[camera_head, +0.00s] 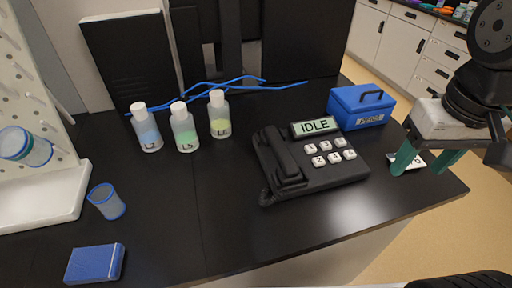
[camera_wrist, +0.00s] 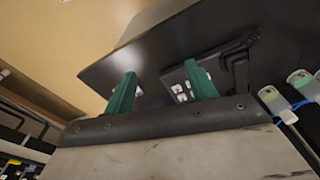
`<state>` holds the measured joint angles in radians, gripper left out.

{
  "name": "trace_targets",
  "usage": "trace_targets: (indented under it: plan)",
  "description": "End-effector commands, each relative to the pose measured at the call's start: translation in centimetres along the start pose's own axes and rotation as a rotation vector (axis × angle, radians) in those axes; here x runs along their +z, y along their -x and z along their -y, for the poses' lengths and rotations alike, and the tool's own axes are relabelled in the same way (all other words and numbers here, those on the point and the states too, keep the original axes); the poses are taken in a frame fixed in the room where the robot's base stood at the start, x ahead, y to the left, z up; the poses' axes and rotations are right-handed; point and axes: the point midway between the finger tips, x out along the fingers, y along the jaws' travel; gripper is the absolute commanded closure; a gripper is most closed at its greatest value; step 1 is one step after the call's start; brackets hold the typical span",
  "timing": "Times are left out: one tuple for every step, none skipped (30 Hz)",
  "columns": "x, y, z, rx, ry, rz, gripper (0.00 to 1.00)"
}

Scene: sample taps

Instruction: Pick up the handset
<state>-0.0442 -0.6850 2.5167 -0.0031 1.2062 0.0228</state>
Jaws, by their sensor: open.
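A black desk phone (camera_head: 330,178) sits on the black bench, with a small screen reading IDLE (camera_head: 315,127) and several white keys. Its black handset (camera_head: 282,158) lies in the cradle on the phone's left side, with a coiled cord at its lower left. My gripper (camera_head: 418,160) is open and empty, with green fingers, above the bench's right end and to the right of the phone. In the wrist view the open fingers of my gripper (camera_wrist: 163,88) show, with the phone (camera_wrist: 180,85) beyond and partly hidden by a finger. The handset (camera_wrist: 238,68) shows there at the right.
A blue box (camera_head: 358,108) with a handle stands behind the phone, near my gripper. Several labelled bottles (camera_head: 184,128) stand left of the phone, with blue tubing (camera_head: 220,86) behind. The bench front is clear.

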Motion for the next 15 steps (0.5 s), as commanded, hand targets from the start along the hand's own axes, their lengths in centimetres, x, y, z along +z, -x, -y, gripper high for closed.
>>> trace_targets:
  plan:
    - [-1.5,-0.1,0.8,-0.003,0.020,0.014,0.44]
    - [-2.5,-0.1,1.4,-0.005,0.034,0.019,0.44]
    - [-3.9,-0.2,2.4,-0.007,0.054,0.027,0.44]
    - [-5.0,-0.3,3.2,-0.009,0.070,0.034,0.44]
    - [-6.2,-0.6,4.2,-0.011,0.086,0.040,0.44]
    - [-7.7,-0.9,5.5,-0.013,0.107,0.048,0.44]
    - [-8.8,-1.2,6.6,-0.014,0.122,0.053,0.44]
    - [-9.8,-1.6,7.7,-0.014,0.138,0.059,0.44]
    - [-11.1,-2.2,9.2,-0.015,0.156,0.066,0.44]
    - [-11.9,-2.6,10.3,-0.016,0.169,0.071,0.44]
    - [-12.7,-3.1,11.4,-0.016,0.182,0.076,0.44]
    - [-13.7,-3.8,12.8,-0.016,0.196,0.080,0.44]
    - [-14.3,-4.3,13.8,-0.016,0.207,0.085,0.44]
    - [-14.8,-4.7,14.8,-0.016,0.216,0.088,0.44]
    - [-15.4,-5.4,15.9,-0.015,0.227,0.092,0.44]
